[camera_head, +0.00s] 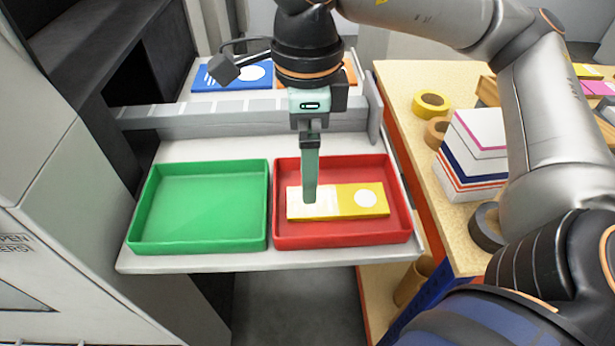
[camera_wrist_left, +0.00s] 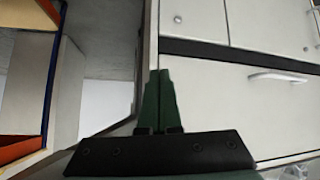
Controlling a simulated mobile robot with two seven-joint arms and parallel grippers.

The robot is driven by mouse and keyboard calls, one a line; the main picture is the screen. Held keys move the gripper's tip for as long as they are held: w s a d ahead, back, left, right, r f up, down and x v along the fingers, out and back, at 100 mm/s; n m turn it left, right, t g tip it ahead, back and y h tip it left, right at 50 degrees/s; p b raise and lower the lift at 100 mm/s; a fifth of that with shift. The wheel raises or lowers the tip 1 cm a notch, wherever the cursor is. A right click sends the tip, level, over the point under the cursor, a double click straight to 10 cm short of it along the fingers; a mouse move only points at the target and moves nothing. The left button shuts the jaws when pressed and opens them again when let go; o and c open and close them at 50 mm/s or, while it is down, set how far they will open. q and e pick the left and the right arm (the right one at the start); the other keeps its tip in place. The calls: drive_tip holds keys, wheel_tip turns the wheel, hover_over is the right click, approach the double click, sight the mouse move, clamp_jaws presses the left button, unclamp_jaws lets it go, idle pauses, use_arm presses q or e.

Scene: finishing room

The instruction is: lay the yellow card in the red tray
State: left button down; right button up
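The yellow card (camera_head: 345,207), with a white area at its left and a white disc at its right, is in the red tray (camera_head: 342,241). It looks level and inside the walls; I cannot tell if it rests fully on the floor. My right gripper (camera_head: 309,198) points down over the card's left part, its tip at or just above the card. Its fingers line up in this view, so their gap is hidden. My left gripper (camera_wrist_left: 160,100) shows only in the left wrist view, fingers together, with nothing between them.
An empty green tray (camera_head: 203,243) stands left of the red tray on the same pale shelf. A grey rail (camera_head: 220,115) runs behind both, with a blue card (camera_head: 232,77) beyond. At right, a table holds tape rolls (camera_head: 431,104) and a stack (camera_head: 476,150).

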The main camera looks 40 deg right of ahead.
wheel_tip(320, 180, up, 6)
drive_tip(key=shift+f, duration=0.25)
drive_tip(key=shift+a, duration=0.1)
idle(1.4)
